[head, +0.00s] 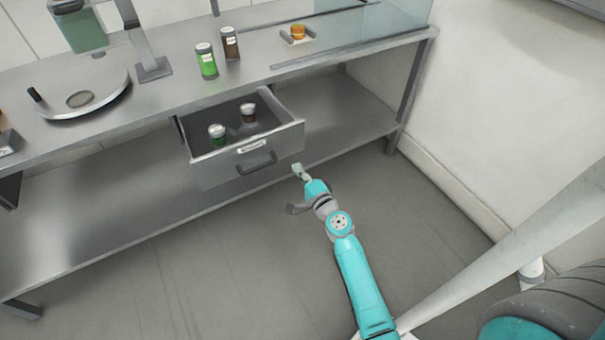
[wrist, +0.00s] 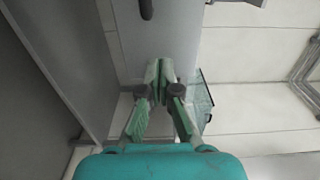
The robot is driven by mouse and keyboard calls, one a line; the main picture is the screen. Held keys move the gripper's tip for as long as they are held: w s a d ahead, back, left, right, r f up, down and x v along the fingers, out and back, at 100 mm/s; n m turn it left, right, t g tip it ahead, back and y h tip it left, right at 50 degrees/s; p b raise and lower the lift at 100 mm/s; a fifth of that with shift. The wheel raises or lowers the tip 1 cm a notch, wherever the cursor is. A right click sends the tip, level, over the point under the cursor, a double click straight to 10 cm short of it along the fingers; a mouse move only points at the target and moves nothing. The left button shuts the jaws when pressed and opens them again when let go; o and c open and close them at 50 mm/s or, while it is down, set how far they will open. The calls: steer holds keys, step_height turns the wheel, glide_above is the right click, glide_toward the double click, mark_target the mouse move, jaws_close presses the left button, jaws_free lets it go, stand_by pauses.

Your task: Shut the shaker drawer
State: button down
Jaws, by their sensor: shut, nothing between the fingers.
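The shaker drawer (head: 249,146) stands open under the steel worktop, pulled out toward me. It has a grey front with a small white label and a dark bar handle (head: 257,163). Inside it stand a green-filled shaker (head: 217,137) and a brown-filled shaker (head: 249,113), both with pale lids. My gripper (head: 299,170) is shut and empty, near the lower right corner of the drawer front. In the wrist view my gripper's fingertips (wrist: 159,68) meet in front of a grey panel, probably the drawer front; I cannot tell whether they touch it.
On the worktop (head: 180,98) stand a green shaker (head: 206,61), a brown shaker (head: 230,43), a small orange item (head: 297,33) and a round-based machine (head: 88,99). A lower shelf (head: 110,205) runs beneath. A table leg (head: 401,105) and wall are at right; the floor in front is clear.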

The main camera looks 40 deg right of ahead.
mark_target(281, 146)
steer(key=x, duration=0.9)
steer(key=shift+w, duration=0.4)
